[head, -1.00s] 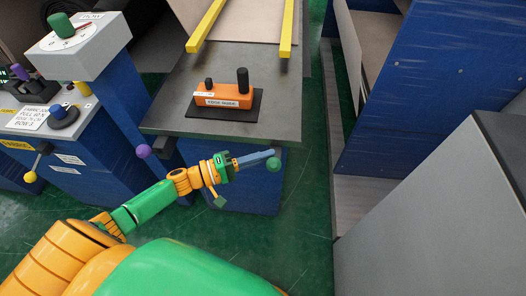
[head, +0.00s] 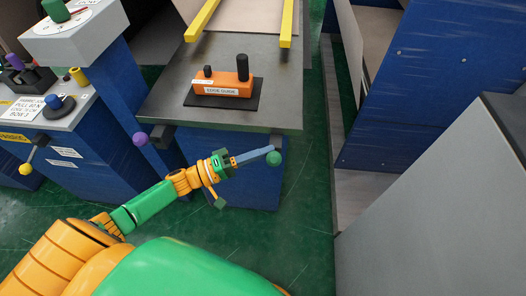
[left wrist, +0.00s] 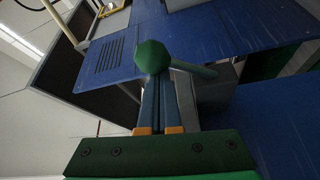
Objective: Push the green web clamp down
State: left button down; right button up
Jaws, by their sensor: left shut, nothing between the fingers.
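The green web clamp shows as a round green knob (head: 273,158) at the right end of the dark table's front side, above a blue panel. In the left wrist view the green knob (left wrist: 152,57) is at my fingertips, with a green rod running to the right from it. My left gripper (head: 269,150) is shut and empty, its blue-grey fingers pointing right with their tips at the knob. In the left wrist view the shut fingers (left wrist: 155,82) end just under the knob, which partly hides the tips. I cannot tell whether they touch. My right gripper is out of view.
An orange block (head: 222,84) with black pegs stands on the dark table (head: 160,105). A purple knob (head: 140,139) hangs at its front left. A blue console (head: 100,140) with a yellow knob (head: 25,169) is at the left. A grey cabinet (head: 440,210) fills the right. Green floor is clear between.

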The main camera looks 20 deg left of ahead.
pick_arm(q)
jog(key=s+d+f+m+g+h+b, duration=0.1)
jog(key=s+f+m+g+h+b, duration=0.2)
jog(key=m+b, duration=1.2)
jog(key=shift+s+f+h+b, duration=0.45)
jog(key=shift+f+h+b, duration=1.3)
jog(key=shift+f, duration=1.35)
jog(key=shift+d+h, duration=0.1)
jog(key=shift+h, duration=0.15)
jog(key=shift+r, duration=0.15)
